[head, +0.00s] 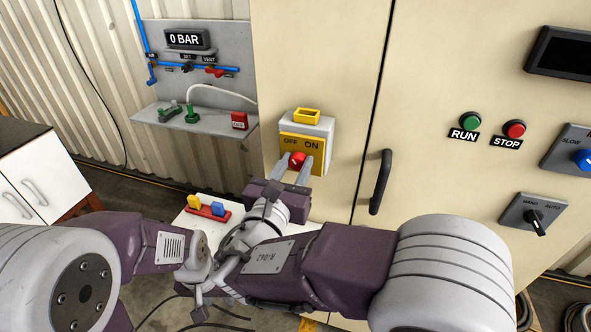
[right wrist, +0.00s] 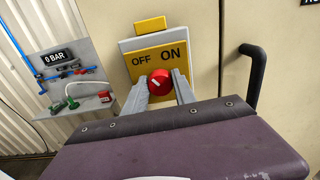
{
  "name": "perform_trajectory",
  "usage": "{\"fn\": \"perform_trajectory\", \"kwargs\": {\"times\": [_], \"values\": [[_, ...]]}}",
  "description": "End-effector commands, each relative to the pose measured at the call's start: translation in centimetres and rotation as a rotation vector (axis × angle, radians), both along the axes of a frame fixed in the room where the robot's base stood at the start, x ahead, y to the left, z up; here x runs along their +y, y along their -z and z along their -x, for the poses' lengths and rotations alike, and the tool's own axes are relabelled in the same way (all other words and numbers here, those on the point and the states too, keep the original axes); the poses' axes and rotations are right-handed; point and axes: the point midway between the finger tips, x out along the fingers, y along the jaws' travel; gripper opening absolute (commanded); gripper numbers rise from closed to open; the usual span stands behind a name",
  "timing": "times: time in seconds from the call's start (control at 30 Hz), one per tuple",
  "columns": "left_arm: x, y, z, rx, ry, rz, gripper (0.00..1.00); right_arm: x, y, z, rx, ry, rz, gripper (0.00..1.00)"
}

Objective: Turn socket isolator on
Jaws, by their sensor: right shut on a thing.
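The socket isolator (head: 310,126) is a grey box with a yellow plate marked OFF at left and ON at right, mounted on the cream cabinet. Its red round knob (head: 297,160) sits below the words; it also shows in the right wrist view (right wrist: 159,82). My right gripper (head: 294,169) has one finger on each side of the knob and is shut on it. A small pale mark shows on the knob, but its exact direction is unclear. My left arm's wrist (head: 199,258) is low at left; its fingers cannot be made out.
A yellow hasp-like block (head: 306,115) tops the isolator. A black door handle (head: 380,182) stands out to the right. A grey air panel (head: 222,85) with a shelf is at left. A tray with yellow and blue blocks (head: 207,207) lies below.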

Motion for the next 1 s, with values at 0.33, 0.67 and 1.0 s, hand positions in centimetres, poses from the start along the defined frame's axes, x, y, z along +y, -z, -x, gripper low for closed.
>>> {"fn": "perform_trajectory", "kwargs": {"times": [0.33,0.67,1.0], "values": [[0.0,4.7,0.0,0.0,0.0,0.0,0.36,-0.1,0.7,0.0,-0.101,0.0,-0.311,0.0],[0.0,9.0,0.0,0.0,0.0,0.0,0.36,-0.2,0.8,0.1,-0.199,0.0,-0.608,0.0],[0.0,13.6,0.0,0.0,0.0,0.0,0.36,-0.2,0.9,0.1,-0.297,0.0,-0.915,0.0]]}}
